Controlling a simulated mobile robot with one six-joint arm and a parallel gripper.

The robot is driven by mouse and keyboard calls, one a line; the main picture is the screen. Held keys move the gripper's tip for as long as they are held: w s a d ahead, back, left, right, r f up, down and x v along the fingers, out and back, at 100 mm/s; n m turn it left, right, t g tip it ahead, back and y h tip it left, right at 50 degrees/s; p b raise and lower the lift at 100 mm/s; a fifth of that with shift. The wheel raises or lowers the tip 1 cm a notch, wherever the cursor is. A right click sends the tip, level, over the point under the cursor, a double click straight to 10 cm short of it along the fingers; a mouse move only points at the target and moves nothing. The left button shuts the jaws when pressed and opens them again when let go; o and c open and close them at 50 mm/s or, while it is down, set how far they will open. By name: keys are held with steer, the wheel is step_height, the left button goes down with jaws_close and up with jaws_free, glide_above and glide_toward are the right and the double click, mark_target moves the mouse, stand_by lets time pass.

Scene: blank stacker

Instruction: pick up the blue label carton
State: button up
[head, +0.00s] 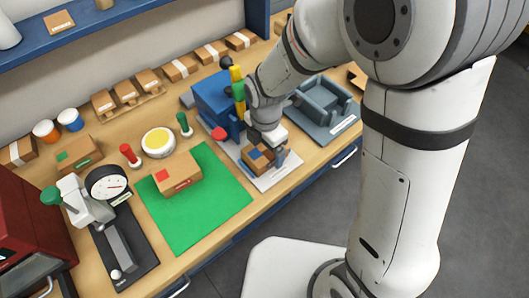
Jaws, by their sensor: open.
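A small brown carton with a blue label (256,159) sits on a light grey plate in front of the blue machine. Another brown carton with a red label (177,174) sits on the green mat (204,219).
The blue machine (213,98) stands close behind the plate (283,174). A dark grey cradle (321,100) is to the right. A dial gauge press (107,184), red-topped and green-topped stamps and a yellow-topped round pot (158,142) stand left. The front of the green mat is clear.

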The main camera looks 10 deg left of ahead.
steer(key=c, duration=1)
steer(key=shift+c, duration=0.2)
steer(key=shift+r, duration=0.15)
